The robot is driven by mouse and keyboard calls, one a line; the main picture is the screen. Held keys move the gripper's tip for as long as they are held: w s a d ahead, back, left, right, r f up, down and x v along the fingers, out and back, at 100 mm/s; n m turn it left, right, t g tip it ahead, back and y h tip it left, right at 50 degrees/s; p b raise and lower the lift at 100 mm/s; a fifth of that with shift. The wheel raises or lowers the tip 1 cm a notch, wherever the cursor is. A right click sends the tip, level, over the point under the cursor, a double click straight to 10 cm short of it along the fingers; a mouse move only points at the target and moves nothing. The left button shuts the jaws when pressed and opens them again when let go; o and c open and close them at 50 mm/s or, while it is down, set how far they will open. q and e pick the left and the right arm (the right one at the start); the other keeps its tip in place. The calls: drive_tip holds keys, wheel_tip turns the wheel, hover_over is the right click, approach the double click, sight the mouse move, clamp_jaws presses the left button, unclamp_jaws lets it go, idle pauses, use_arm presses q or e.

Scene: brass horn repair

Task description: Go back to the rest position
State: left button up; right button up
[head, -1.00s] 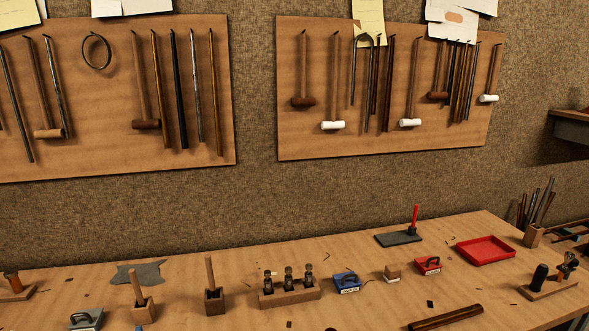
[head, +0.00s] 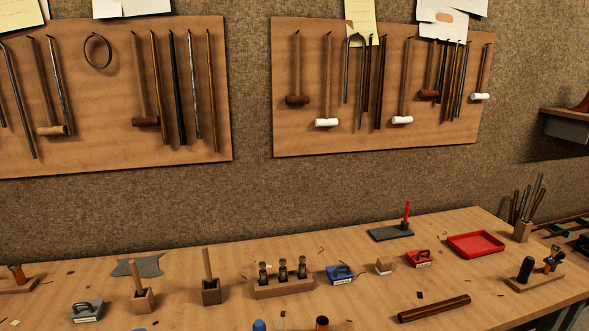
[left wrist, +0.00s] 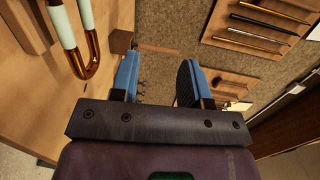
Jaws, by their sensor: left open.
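My left gripper (left wrist: 158,85) shows in the left wrist view. Its two blue-padded fingers stand apart with nothing between them. Neither of my grippers shows in the head view. The workbench (head: 210,312) runs across the lower part of the head view, and no arm is over the part of it that shows.
A curved brass and pale tube (left wrist: 88,62) is close to the left gripper's left side in the wrist view. Wooden tool boards (head: 250,190) region aside, the bench holds a red tray (head: 476,244), a tool rack (head: 283,287), a blue block (head: 340,275) and a dark rod (head: 434,308).

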use_arm(q)
drive_tip(key=s+d+f+n+g+h, duration=0.2)
drive_tip(key=s+f+n, duration=0.5)
drive_tip(key=s, duration=0.2)
drive_tip(key=s+d+f+n+g+h, duration=0.1)
drive_tip(key=s+f+n+g+h, duration=0.1)
drive_tip(key=s+f+n, duration=0.5)
drive_tip(key=s, duration=0.3)
drive_tip(key=shift+s+d+f+h, duration=0.15)
drive_tip(key=shift+d+f+h, duration=0.2)
drive_tip(key=shift+d+h, duration=0.05)
